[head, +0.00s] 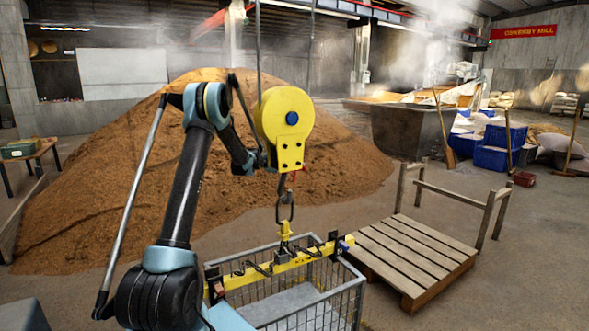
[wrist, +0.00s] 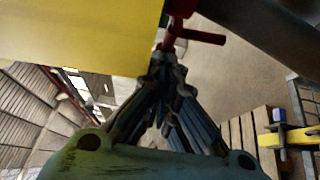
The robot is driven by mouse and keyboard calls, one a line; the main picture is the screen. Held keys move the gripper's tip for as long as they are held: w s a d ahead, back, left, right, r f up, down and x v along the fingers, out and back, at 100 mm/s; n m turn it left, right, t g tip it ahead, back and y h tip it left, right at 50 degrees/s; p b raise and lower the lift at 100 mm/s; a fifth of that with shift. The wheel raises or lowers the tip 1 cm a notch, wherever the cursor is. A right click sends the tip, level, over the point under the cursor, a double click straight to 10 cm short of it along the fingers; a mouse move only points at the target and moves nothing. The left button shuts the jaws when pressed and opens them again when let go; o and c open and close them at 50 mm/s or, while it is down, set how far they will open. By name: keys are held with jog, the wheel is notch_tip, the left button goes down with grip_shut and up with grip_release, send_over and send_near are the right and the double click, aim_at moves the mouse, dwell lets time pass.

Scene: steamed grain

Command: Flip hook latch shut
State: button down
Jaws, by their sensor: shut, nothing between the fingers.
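The yellow hoist block (head: 285,115) hangs on a cable, with a dark hook (head: 284,210) below it. The block fills the upper left of the wrist view (wrist: 80,40). The red latch (wrist: 193,37) shows at the top of the wrist view, just beyond my fingertips. My gripper (wrist: 165,65) is shut and empty, its tips close to or touching the base of the red latch; I cannot tell which. In the head view my gripper is mostly hidden behind the block. Whether the latch closes the hook's mouth is hidden.
A yellow lifting beam (head: 293,263) hangs under the hook over a wire basket (head: 345,303). A wooden pallet (head: 415,250) with a rail stands to the right. A large brown grain heap (head: 130,180) lies behind.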

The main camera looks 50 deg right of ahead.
notch_tip(320, 180, up, 10)
dwell(0.8)
jog(key=shift+w, duration=0.1)
